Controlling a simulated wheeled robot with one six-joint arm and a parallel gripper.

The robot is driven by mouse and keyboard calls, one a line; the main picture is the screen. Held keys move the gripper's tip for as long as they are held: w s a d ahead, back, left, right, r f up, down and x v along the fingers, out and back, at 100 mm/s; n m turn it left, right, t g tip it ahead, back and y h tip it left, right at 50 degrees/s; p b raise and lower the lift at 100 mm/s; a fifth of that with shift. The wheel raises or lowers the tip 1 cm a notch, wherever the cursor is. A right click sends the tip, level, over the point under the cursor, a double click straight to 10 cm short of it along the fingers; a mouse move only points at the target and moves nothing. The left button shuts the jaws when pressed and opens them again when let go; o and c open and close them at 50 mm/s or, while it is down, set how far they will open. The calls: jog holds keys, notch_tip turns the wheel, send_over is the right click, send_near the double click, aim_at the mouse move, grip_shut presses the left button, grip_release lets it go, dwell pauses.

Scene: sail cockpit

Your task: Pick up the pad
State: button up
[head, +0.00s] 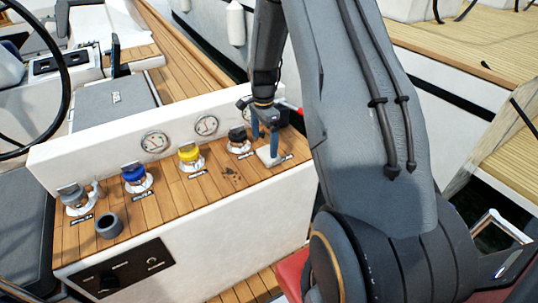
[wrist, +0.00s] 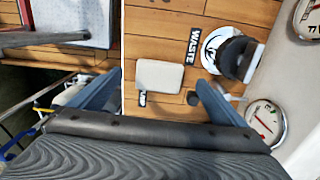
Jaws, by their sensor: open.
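The pad (head: 266,156) is a small flat pale grey square. It lies on the teak deck strip at the right end of the console. In the wrist view the pad (wrist: 160,75) lies flat, with a black label partly showing beside its lower left edge. My gripper (head: 265,146) points down over the pad. In the wrist view my gripper (wrist: 159,78) is open, with one blue finger on each side of the pad and a gap to both. I cannot tell how high the fingertips are above the deck.
A black-capped fitting (head: 239,138) marked WASTE stands close to the pad. Yellow (head: 190,154), blue (head: 135,175) and grey (head: 75,196) fittings and a dark cup (head: 109,225) stand further left. A white wall with round gauges (head: 206,125) runs behind.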

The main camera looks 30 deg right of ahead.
aim_at(264, 155)
jog(key=shift+f+p, duration=1)
jog(key=shift+f, duration=2.3)
jog(key=c, duration=1.1)
